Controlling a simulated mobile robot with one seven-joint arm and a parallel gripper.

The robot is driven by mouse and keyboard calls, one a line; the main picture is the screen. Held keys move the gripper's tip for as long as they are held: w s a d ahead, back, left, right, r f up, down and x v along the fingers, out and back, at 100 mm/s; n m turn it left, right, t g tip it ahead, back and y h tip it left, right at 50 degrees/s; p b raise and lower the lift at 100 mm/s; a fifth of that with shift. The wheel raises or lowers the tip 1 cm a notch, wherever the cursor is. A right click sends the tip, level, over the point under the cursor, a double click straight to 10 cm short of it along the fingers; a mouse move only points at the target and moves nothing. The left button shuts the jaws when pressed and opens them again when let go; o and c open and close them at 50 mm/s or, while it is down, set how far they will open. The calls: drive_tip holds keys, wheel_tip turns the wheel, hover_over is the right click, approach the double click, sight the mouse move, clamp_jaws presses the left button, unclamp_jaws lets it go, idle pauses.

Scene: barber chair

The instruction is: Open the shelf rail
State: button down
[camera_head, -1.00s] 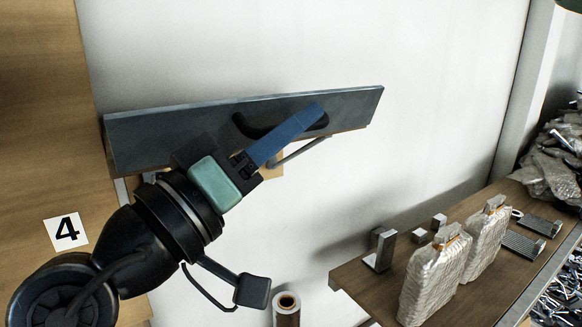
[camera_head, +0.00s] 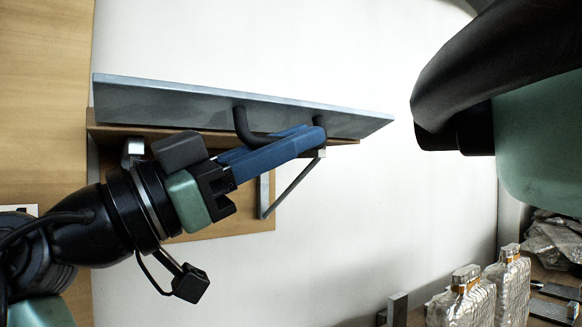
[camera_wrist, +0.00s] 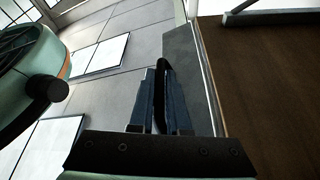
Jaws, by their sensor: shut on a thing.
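The shelf rail is a long grey panel (camera_head: 170,97) with a black curved handle (camera_head: 243,128), in front of a wooden shelf (camera_head: 110,131) on the wall. My gripper (camera_head: 316,136) reaches up from the lower left. Its blue fingers are shut on the handle near its right end and hide part of it. In the wrist view my gripper (camera_wrist: 160,78) has the dark handle (camera_wrist: 164,72) between its fingers, beside the grey panel (camera_wrist: 186,62). The panel appears tilted, with its lower edge away from the shelf.
A thin grey strut (camera_head: 293,188) slopes below the shelf. Foil-wrapped packs (camera_head: 464,300) stand on a table at the lower right. The white wall (camera_head: 400,220) right of the shelf is bare. My own arm parts fill the upper right.

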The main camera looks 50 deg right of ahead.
drive_tip(key=shift+w+f+m+g+y+b, duration=0.1)
drive_tip(key=shift+f+m+g+y+b, duration=0.2)
drive_tip(key=shift+m, duration=0.55)
drive_tip(key=shift+w+f+m+g+y+b, duration=0.2)
drive_tip(key=shift+m+g, duration=0.25)
drive_tip(key=shift+m, duration=0.35)
drive_tip(key=shift+w+f+m+g+y+b, duration=0.1)
drive_tip(key=shift+f+m+g+y+b, duration=0.2)
drive_tip(key=shift+m, duration=0.55)
drive_tip(key=shift+d, duration=0.1)
drive_tip(key=c, duration=1.2)
unclamp_jaws()
drive_tip(key=shift+o, duration=0.2)
drive_tip(key=b+v, duration=0.1)
drive_tip(key=v, duration=1.2)
drive_tip(key=shift+d+f, duration=0.1)
drive_tip(key=shift+f, duration=0.05)
